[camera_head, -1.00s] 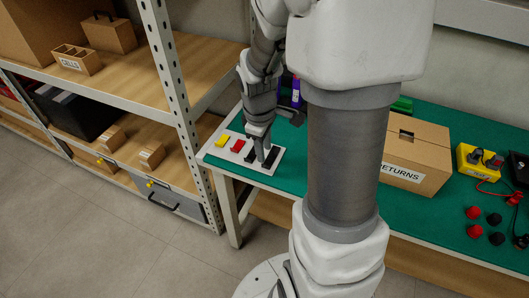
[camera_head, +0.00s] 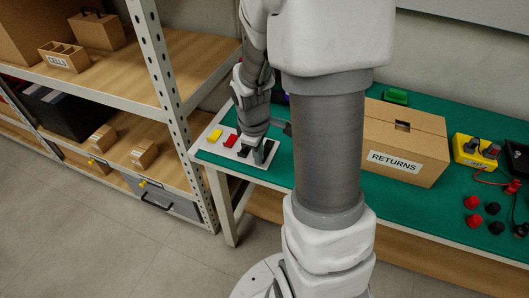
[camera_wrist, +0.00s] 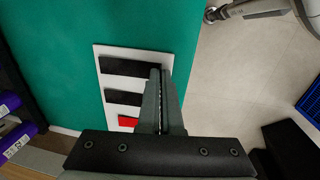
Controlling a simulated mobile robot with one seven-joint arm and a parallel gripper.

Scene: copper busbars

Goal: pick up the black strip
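A white board (camera_head: 233,154) lies on the green table's left end and holds a yellow strip (camera_head: 215,135), a red strip (camera_head: 230,141) and two black strips. In the wrist view, one black strip (camera_wrist: 123,66) lies at the board's far end, and the other black strip (camera_wrist: 123,97) lies between it and the red strip (camera_wrist: 127,121). My gripper (camera_wrist: 160,72) points down at the board, its fingertips by the right end of the far black strip. The fingers look close together. Whether they touch or grip the strip is unclear.
A cardboard RETURNS box (camera_head: 404,144) stands on the green table (camera_head: 410,215) to the right. Beyond it are a yellow box (camera_head: 475,151) and several red and black knobs. A metal shelf (camera_head: 160,70) stands close on the left. Purple-labelled items (camera_wrist: 15,140) show in the wrist view.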

